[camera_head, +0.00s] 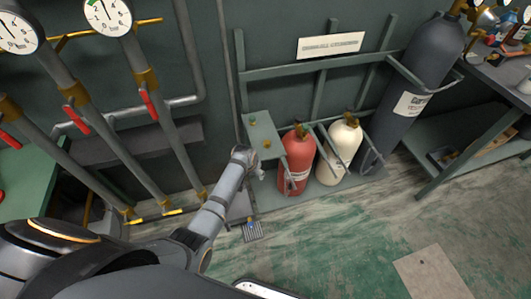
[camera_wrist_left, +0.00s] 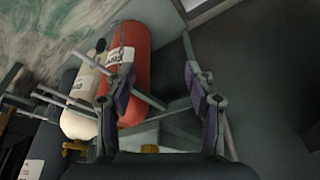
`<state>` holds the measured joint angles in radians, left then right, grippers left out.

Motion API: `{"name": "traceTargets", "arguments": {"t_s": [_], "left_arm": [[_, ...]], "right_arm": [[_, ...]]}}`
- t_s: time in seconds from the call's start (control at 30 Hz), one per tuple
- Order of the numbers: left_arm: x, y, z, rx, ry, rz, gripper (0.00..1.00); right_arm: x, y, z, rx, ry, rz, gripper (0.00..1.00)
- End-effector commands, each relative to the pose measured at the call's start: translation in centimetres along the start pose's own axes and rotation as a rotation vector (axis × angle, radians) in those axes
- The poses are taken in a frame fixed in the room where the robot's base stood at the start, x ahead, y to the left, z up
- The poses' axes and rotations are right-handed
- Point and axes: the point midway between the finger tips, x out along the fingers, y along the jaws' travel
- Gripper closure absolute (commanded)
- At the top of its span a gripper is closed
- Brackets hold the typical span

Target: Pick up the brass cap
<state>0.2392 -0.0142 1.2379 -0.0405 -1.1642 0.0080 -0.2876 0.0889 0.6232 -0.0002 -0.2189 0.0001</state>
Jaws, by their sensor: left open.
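A small brass piece, likely the brass cap (camera_head: 267,144), sits on the small green shelf (camera_head: 258,125) of the cylinder rack. A second small yellowish piece (camera_head: 252,121) is near the shelf's far edge; I cannot tell which is the cap. My left gripper (camera_head: 258,172) is just in front of and below the shelf, beside the red cylinder (camera_head: 298,160). In the left wrist view its fingers (camera_wrist_left: 158,80) are spread with nothing between them. A brass bit (camera_wrist_left: 149,149) shows low there, partly hidden behind the gripper. My right gripper is not in view.
A cream cylinder (camera_head: 341,150) and a tall dark cylinder (camera_head: 425,70) stand right of the red one, behind rack bars. Pipes with gauges (camera_head: 108,15) and red-handled valves (camera_head: 147,104) are at the left. A workbench (camera_head: 490,90) is at the right. The front floor is mostly clear.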

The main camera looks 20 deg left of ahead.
Motion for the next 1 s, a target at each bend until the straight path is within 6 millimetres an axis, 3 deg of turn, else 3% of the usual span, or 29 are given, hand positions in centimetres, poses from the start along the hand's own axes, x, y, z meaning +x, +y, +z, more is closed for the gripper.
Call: {"name": "traceTargets", "arguments": {"t_s": [0.03, 0.1, 0.2, 0.3, 0.43, 0.7, 1.0], "left_arm": [[-2.0, 0.5, -3.7, -0.004, 0.033, 0.005, 0.45], [-6.2, 0.8, -7.5, -0.009, 0.058, 0.01, 0.45], [-10.9, 1.2, -10.7, -0.014, 0.079, 0.016, 0.45], [-13.1, 1.5, -12.2, -0.014, 0.082, 0.02, 0.45], [-13.3, 1.6, -12.5, -0.013, 0.08, 0.021, 0.45], [-8.8, 1.7, -12.8, -0.013, 0.078, 0.021, 0.45], [-6.9, 1.7, -12.9, -0.013, 0.077, 0.021, 0.45]], "right_arm": [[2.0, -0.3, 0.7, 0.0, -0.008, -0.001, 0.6], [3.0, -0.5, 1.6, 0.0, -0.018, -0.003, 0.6], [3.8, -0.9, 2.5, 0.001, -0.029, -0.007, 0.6], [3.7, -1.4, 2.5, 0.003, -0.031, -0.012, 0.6], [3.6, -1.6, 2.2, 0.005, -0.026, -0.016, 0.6], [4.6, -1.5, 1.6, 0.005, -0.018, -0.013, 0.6], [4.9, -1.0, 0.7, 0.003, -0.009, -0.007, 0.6]]}}
